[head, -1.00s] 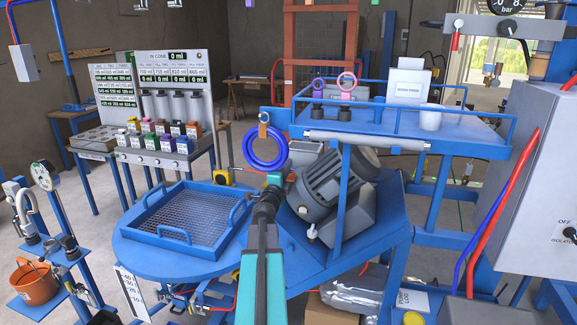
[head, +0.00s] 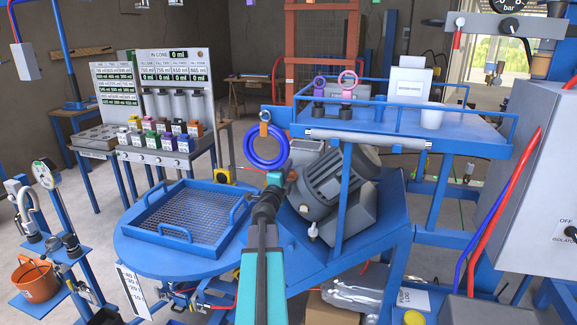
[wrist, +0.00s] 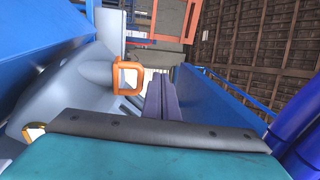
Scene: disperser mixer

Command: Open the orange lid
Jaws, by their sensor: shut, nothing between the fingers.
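In the wrist view an orange square frame (wrist: 128,77) with an opening stands against a grey rounded body, left of my fingers. I cannot tell whether this frame is the orange lid. My gripper (wrist: 161,98) shows as two dark fingers pressed together, empty, apart from the orange frame in the picture. In the head view my gripper (head: 276,178) is left of the grey motor (head: 327,185), below the blue ring (head: 266,150). Its fingertips are hardly visible there. A small orange-marked container (head: 196,129) stands at the right end of the container rack.
The round blue table (head: 150,258) carries a mesh tray (head: 190,222) with raised handles, left of my arm. The blue-railed shelf (head: 465,128) rises at the right. A grey cabinet (head: 540,190) stands at the far right. An orange bucket (head: 36,281) is at lower left.

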